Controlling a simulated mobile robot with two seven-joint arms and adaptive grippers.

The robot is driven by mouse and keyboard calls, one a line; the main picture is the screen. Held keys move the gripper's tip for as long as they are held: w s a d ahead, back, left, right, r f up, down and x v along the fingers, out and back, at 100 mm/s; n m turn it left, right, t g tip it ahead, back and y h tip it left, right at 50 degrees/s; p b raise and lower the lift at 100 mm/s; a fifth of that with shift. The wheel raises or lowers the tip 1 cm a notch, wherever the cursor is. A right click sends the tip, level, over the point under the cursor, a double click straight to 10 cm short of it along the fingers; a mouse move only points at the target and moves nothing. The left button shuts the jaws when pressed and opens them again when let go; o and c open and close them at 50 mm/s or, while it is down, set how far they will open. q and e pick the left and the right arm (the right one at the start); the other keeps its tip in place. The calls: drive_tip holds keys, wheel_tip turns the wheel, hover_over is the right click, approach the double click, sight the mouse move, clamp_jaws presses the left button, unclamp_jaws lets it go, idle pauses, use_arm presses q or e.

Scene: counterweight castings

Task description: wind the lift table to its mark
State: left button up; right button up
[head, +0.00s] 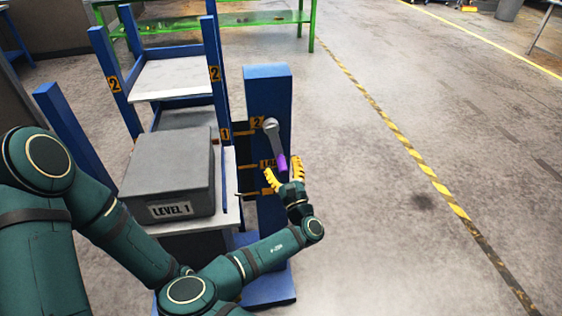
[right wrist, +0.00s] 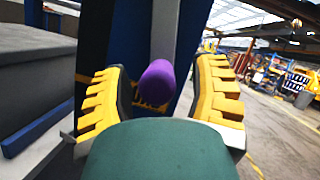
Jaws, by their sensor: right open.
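The crank (head: 274,140) is a grey arm on the blue post (head: 267,83), with a purple handle (head: 281,163) hanging at its lower end. My right gripper (head: 284,175) is open, its yellow fingers on either side of the handle's lower end. In the right wrist view the purple handle (right wrist: 157,82) stands between the two open fingers, with a gap visible on the right. The lift table (head: 228,205) carries a grey casting (head: 170,172) labelled LEVEL 1. Yellow marks numbered 1 and 2 show beside the post; my gripper partly covers a lower label. My left gripper is not in view.
A blue rack (head: 106,75) with pale shelves (head: 175,78) and number 2 labels stands behind the casting. A green table (head: 225,19) is at the back. The floor right of the post is open, crossed by a yellow-black line (head: 400,140).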

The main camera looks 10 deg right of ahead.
drive_tip(key=v, duration=1)
drive_tip(key=shift+s, duration=0.15)
